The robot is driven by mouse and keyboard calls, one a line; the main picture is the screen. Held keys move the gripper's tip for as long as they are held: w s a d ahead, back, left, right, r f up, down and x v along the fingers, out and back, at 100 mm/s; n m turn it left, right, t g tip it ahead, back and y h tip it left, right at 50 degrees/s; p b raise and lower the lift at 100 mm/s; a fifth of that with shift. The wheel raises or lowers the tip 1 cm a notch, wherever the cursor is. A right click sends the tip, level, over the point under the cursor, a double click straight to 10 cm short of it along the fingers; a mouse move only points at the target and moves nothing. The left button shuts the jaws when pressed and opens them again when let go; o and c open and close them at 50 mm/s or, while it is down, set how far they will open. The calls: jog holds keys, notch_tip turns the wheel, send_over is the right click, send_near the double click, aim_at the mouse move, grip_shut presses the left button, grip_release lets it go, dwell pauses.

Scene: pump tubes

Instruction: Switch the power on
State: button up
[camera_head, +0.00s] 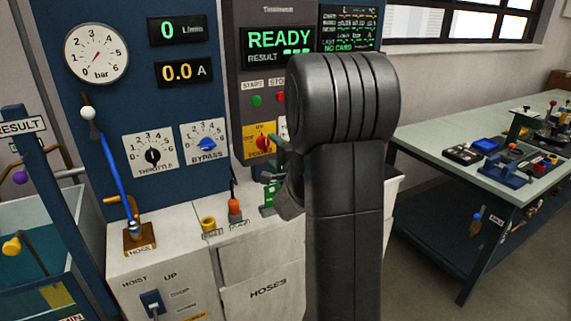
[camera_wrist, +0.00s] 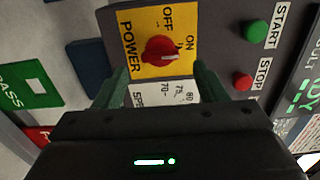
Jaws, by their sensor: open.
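The red power knob (camera_wrist: 158,50) sits on a yellow plate (camera_wrist: 128,22) marked POWER, OFF and ON. In the wrist view its white mark lies on the right, on the side of the ON label. The knob also shows in the head view (camera_head: 263,143), partly beside my green finger. My gripper (camera_wrist: 159,75) is open and empty, with its green fingers spread to either side below the knob. In the head view my gripper (camera_head: 272,172) is close in front of the panel, partly hidden by my arm. Contact with the knob cannot be told.
A lit screen (camera_head: 278,40) reads READY. A green START button (camera_head: 256,100) and a red STOP button (camera_wrist: 242,81) are near the knob. A workbench (camera_head: 420,137) with tools is right.

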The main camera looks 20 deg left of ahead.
aim_at(267, 145)
jog(key=v, duration=0.7)
jog(key=shift+s+d, duration=0.25)
jog(key=shift+d, duration=0.05)
jog(key=x, duration=1.4)
jog(key=shift+s+p, duration=0.1)
jog(key=shift+p, duration=0.25)
